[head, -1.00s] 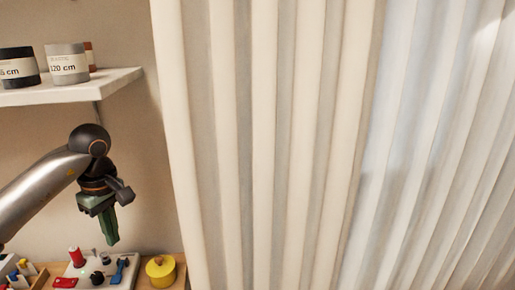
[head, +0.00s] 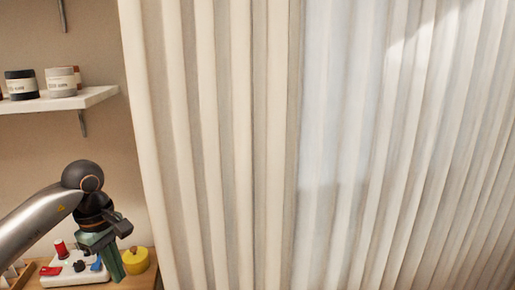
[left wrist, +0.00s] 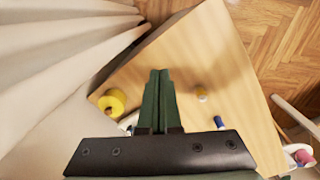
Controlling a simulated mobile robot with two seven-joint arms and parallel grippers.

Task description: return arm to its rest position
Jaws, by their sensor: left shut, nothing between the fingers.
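My left arm comes in from the left of the head view, and its gripper (head: 117,264) points down over the wooden table at the lower left. Its green fingers are together with nothing between them. The left wrist view shows the same shut fingers (left wrist: 160,75) above the bare wood of the table (left wrist: 215,60). My right gripper is in neither view.
A white tray (head: 75,279) with a red spool (head: 60,248) and a yellow tape-like roll (head: 136,260) are close to the gripper. A shelf (head: 75,101) with jars is above. A pale curtain (head: 210,150) fills the middle and right.

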